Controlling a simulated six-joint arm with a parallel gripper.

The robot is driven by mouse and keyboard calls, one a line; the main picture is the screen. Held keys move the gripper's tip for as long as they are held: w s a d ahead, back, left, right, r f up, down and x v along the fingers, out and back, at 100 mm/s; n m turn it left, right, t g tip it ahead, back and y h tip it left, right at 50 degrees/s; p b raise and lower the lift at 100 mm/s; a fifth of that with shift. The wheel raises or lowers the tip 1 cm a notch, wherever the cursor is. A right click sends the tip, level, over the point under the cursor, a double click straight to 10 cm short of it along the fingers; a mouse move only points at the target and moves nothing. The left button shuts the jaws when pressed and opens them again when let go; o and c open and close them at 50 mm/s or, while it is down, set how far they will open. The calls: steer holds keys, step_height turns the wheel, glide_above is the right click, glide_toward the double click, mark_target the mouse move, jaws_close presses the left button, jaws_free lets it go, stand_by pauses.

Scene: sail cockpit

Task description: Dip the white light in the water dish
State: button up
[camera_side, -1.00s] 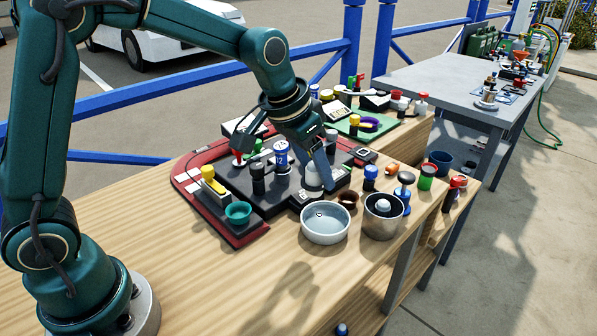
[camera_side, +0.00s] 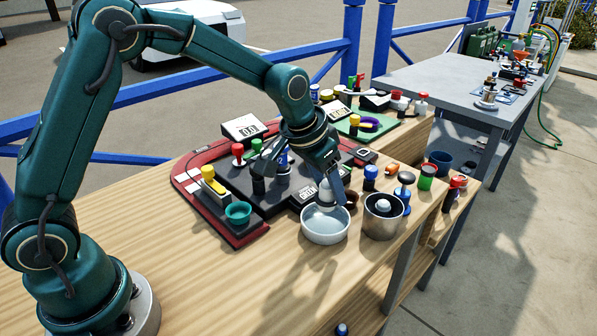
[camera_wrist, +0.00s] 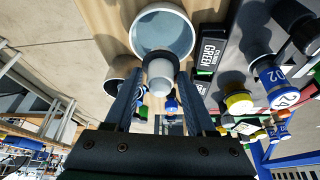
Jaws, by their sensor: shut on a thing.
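The white light (camera_side: 326,191) is a pale piece held between the fingers of my gripper (camera_side: 333,186). In the wrist view the white light (camera_wrist: 160,77) shows a white end and a dark band, with a finger on each side. The water dish (camera_side: 325,238) is a round white bowl with pale blue water on the wooden table. The light hangs over the far part of the dish in the side view; I cannot tell whether its lower end touches the water. The dish (camera_wrist: 162,12) also shows just beyond the light in the wrist view.
A metal pot (camera_side: 383,222) with a white-topped thing inside stands close to the right of the dish. A small teal bowl (camera_side: 238,212) is to the left. The panel labelled GREEN (camera_side: 309,192) lies behind the dish. Bare wood is in front.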

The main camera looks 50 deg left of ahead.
steer(key=shift+f, duration=2.15)
steer(key=shift+r, duration=0.15)
stand_by(0.6)
steer(key=shift+r, duration=4.4)
